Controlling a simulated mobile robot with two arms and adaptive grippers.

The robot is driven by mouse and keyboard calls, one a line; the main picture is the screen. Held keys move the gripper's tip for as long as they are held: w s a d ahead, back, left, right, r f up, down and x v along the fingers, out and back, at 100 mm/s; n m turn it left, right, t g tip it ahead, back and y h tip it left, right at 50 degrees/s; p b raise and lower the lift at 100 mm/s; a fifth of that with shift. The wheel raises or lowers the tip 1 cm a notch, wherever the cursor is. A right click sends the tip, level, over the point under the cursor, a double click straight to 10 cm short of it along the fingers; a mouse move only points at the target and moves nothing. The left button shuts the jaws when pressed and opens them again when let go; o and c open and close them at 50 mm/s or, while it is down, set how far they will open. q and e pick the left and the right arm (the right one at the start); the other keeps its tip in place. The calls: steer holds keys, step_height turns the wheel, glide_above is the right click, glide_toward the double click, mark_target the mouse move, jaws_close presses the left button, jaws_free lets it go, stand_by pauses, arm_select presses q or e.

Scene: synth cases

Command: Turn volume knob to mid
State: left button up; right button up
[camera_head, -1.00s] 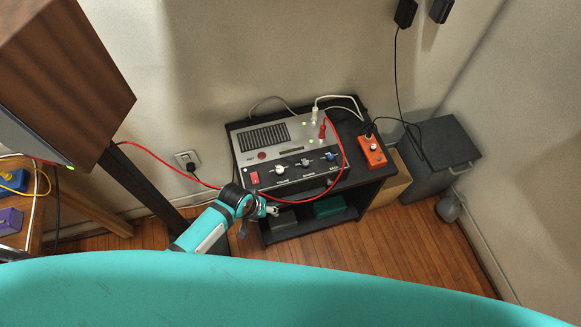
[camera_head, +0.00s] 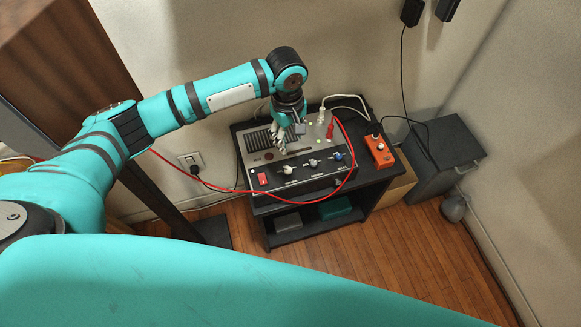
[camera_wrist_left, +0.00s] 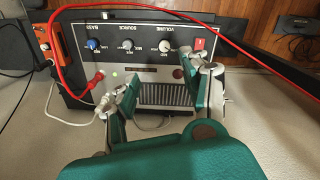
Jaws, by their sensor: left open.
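The amplifier (camera_head: 300,160) is a grey and black box on a black stand. Its volume knob (camera_head: 288,170) is the pale one beside the red switch (camera_head: 263,179). In the left wrist view the volume knob (camera_wrist_left: 166,46) sits under the label VOLUME; its pointer is too small to read. A grey source knob (camera_wrist_left: 126,45) and a blue bass knob (camera_wrist_left: 93,44) sit in the same row. My left gripper (camera_head: 280,147) is over the amplifier's top, behind the knob row. In the left wrist view it (camera_wrist_left: 160,80) is open and empty, apart from the volume knob.
A red cable (camera_head: 345,170) loops around the amplifier's front and right side; it crosses above the panel in the left wrist view. An orange pedal (camera_head: 379,150) stands to the right. The wall is close behind. Free floor (camera_head: 420,240) lies in front.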

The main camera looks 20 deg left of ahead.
mark_target(288, 169)
arm_select(q)
steer(key=shift+n, duration=0.3)
steer(key=f, duration=1.6)
steer(key=shift+w+a+f, duration=0.15)
steer(key=shift+a+f, duration=0.05)
steer(key=shift+a, duration=0.15)
jaws_close()
